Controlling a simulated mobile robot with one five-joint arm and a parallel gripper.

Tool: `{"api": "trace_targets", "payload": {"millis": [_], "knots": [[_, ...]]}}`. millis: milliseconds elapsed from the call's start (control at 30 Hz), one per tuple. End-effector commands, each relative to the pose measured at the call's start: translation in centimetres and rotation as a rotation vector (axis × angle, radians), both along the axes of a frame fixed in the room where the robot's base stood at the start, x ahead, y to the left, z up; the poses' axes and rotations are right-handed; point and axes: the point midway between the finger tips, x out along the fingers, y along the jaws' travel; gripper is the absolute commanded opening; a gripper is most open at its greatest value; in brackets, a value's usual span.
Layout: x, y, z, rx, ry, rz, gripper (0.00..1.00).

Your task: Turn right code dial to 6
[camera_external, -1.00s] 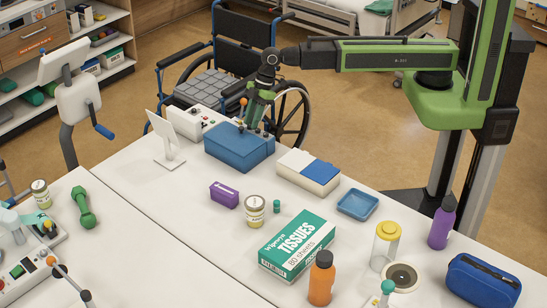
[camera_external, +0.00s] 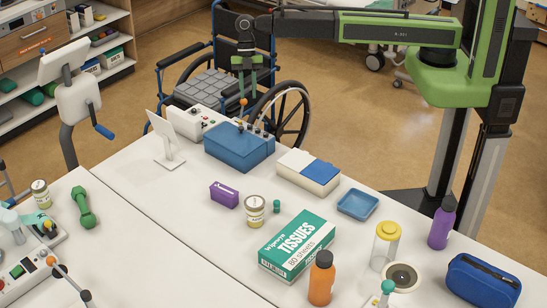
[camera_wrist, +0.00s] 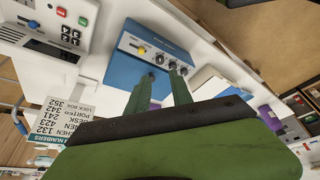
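The box (camera_wrist: 118,70) also shows in the wrist view, where the dials sit on a grey panel. The right dial (camera_wrist: 183,71) is at the end of that row; its number is too small to read. My gripper (camera_external: 247,94) hangs above the box, fingers down and apart from the dials. In the wrist view, its two green fingers (camera_wrist: 163,74) are spread with nothing between them.
A white device (camera_external: 190,122) with buttons stands left of the box. A white-and-blue box (camera_external: 299,168) lies to its right. A card (camera_wrist: 68,118) with printed number codes shows in the wrist view. A wheelchair (camera_external: 235,50) stands behind the table.

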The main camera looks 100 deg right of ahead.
Motion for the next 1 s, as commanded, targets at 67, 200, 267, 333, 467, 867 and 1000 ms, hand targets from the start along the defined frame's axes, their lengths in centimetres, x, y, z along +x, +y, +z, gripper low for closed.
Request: {"api": "trace_targets", "payload": {"millis": [67, 200, 267, 333, 467, 867, 1000], "knots": [[0.0, -0.7, 2.6, 0.0, 0.0, -0.002, 0.27], [0.0, -1.7, 4.7, 0.0, 0.0, -0.002, 0.27], [0.0, -2.0, 5.4, 0.0, 0.0, -0.001, 0.27], [0.0, -2.4, 6.4, 0.0, 0.0, -0.001, 0.27], [0.0, -2.3, 5.3, 0.0, 0.001, 0.005, 0.27], [-2.4, 1.0, -1.3, -0.021, 0.003, 0.052, 0.27], [-4.3, 1.8, -3.8, -0.051, 0.021, 0.026, 0.27]]}}
